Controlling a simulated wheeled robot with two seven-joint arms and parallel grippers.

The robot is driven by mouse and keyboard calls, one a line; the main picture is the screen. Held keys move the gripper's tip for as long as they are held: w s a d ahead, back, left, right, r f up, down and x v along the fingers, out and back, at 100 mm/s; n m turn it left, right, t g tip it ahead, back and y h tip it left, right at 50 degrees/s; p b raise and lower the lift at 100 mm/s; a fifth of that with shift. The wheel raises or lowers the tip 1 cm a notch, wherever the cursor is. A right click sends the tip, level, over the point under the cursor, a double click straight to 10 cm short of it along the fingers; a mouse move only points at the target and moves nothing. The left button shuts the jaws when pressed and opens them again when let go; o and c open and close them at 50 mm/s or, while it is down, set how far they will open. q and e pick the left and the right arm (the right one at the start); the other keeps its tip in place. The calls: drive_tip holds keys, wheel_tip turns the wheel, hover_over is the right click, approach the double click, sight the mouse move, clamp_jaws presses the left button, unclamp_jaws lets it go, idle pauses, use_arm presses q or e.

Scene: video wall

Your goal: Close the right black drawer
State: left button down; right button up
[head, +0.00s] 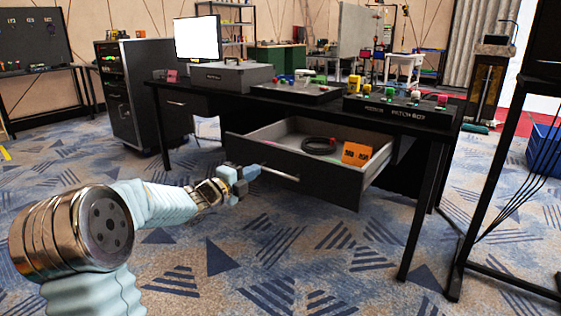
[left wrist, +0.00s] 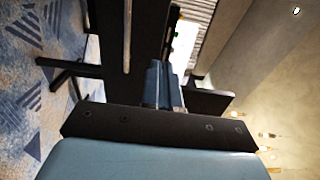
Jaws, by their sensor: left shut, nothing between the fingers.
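The right black drawer (head: 320,183) is pulled out from under the black desk in the head view. A black cable coil (head: 319,145) and an orange box (head: 356,154) lie inside it. Its front carries a light bar handle (head: 280,173). My left gripper (head: 250,172) is shut and empty, close to the left end of the drawer front; I cannot tell if it touches. In the left wrist view its shut fingers (left wrist: 160,82) are beside a dark panel with a light bar, likely the drawer front. My right gripper is not in view.
The black desk (head: 320,106) bears a grey case (head: 232,76) and panels with coloured buttons. Another drawer (head: 178,104) at its left is shut. A dark rack cabinet (head: 140,95) stands at the left. A black frame stands at the right. The carpet before the drawer is clear.

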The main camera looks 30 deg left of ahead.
sight(286, 153)
use_arm(q)
drive_tip(key=w, duration=0.4)
drive_tip(key=w+d+p, duration=0.1)
drive_tip(key=w, duration=0.8)
drive_tip(key=shift+d+f, duration=0.1)
drive_tip(key=shift+d, duration=0.1)
drive_tip(key=shift+w, duration=0.1)
